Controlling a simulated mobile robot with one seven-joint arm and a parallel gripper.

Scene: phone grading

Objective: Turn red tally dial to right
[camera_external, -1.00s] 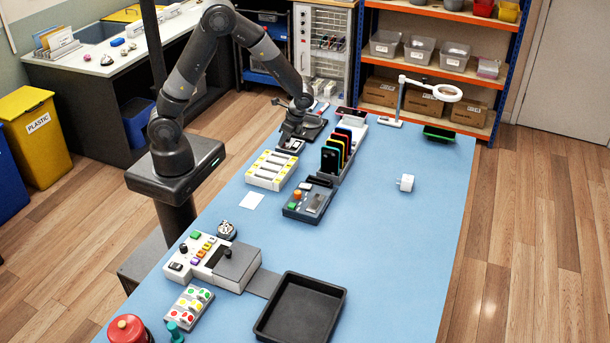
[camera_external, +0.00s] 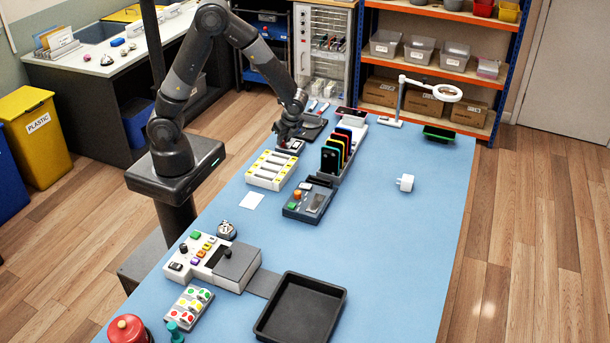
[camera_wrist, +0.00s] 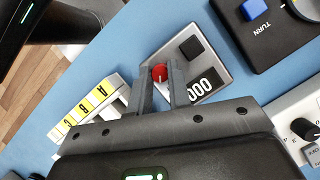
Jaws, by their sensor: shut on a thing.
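The red tally dial (camera_wrist: 159,73) shows in the wrist view as a small round red knob on a grey tally box (camera_wrist: 208,62). The box also has a dark square button (camera_wrist: 192,47) and a counter window showing zeros (camera_wrist: 203,84). My gripper (camera_wrist: 162,78) is over the box with its two fingers on either side of the dial, shut on it. In the external view my gripper (camera_external: 287,136) is low over the box (camera_external: 291,147) at the far left of the blue table. The dial is hidden there by the gripper.
A black device marked TURN (camera_wrist: 270,30) lies beside the tally box. A white tray with yellow lettered labels (camera_external: 271,170) stands just in front. A rack of upright phones (camera_external: 340,152) is to the right. The table's right side is mostly clear.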

